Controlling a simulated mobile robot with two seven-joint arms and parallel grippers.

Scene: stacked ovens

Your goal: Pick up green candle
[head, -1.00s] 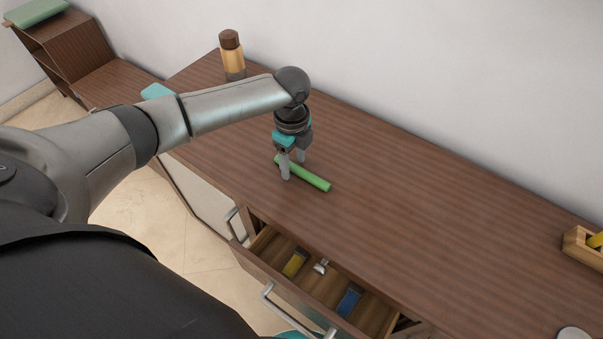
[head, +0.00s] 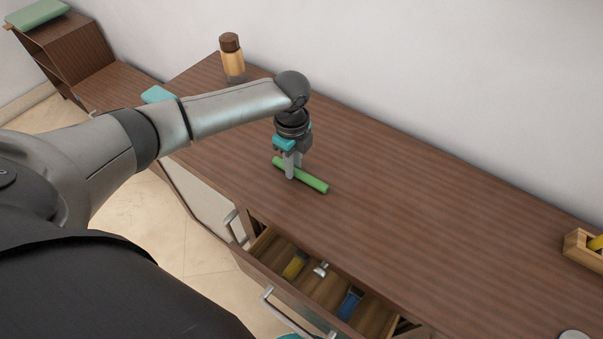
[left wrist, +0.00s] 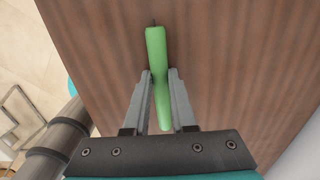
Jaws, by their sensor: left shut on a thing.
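The green candle (head: 313,183) is a long thin stick on the brown wooden counter top (head: 400,200). My left gripper (head: 292,172) points down over it and is shut on it, with one finger on each side. In the left wrist view the candle (left wrist: 156,50) runs up between the fingers (left wrist: 161,90), with its dark wick at the far end. The candle appears to rest on the counter; I cannot tell any gap under it. My right gripper is not in view.
An open drawer (head: 268,278) below the counter's front edge holds small yellow, silver and blue items. A brown-capped bottle (head: 232,60) stands at the back left. A wooden box (head: 580,250) sits at the far right. The middle of the counter is clear.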

